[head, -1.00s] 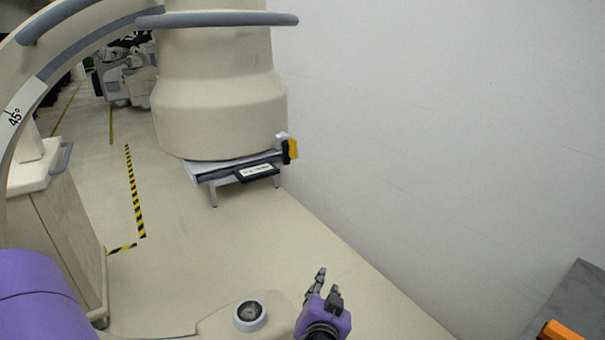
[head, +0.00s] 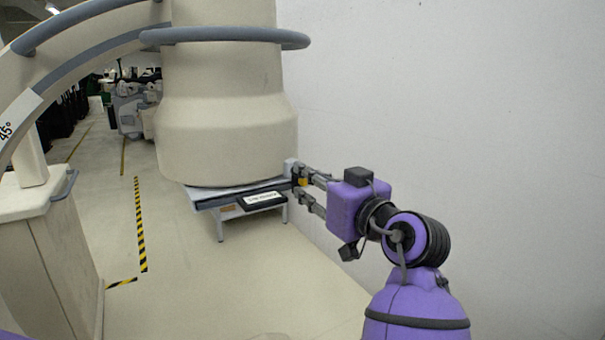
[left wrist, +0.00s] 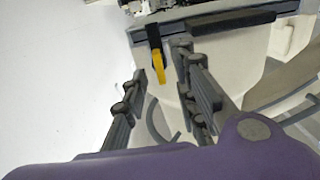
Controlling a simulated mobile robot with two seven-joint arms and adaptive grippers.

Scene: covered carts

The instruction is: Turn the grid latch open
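The grid latch (head: 302,183) is a small yellow and black handle at the right end of the flat grey unit under the large cream housing. In the left wrist view the latch (left wrist: 159,66) hangs down, its black upper part against the unit's edge. My left gripper (head: 299,182) is at the latch, its two fingers apart. In the left wrist view the gripper (left wrist: 161,62) has one finger on each side of the yellow handle; a gap shows on the left, and I cannot tell whether the right finger touches. My right gripper is not in view.
The cream housing (head: 228,120) with a grey ring rail (head: 225,36) stands above the latch. A white wall (head: 450,120) is close on the right. A cream cabinet (head: 60,250) is at left. The floor between is clear, with striped tape (head: 140,220).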

